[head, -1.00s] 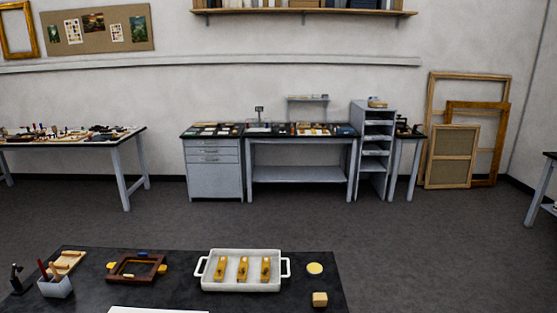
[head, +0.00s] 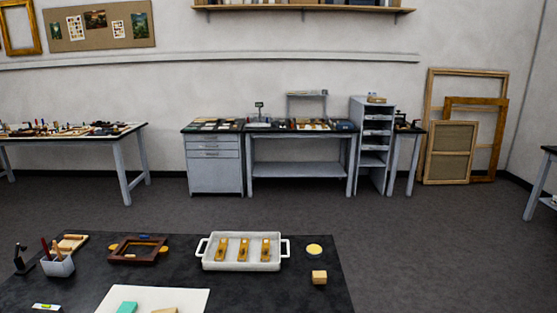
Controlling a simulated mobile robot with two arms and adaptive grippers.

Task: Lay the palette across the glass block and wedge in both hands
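A teal-green block (head: 127,307), which looks like the glass block, shows at the bottom edge of the head view, on a white sheet or board (head: 187,297). A tan piece (head: 164,310), perhaps the wedge, lies to its right on the same white surface. Both are cut off by the picture's edge, so their full shapes are hidden. I cannot make out a palette for certain. Neither of my grippers is in view.
On the dark table (head: 325,297) stand a white two-handled tray (head: 243,265) with yellow pieces, a brown frame (head: 138,249), a tool cup (head: 58,266), a yellow disc (head: 314,249), a small wooden block (head: 319,277) and a level-like item (head: 46,308). Open floor lies beyond.

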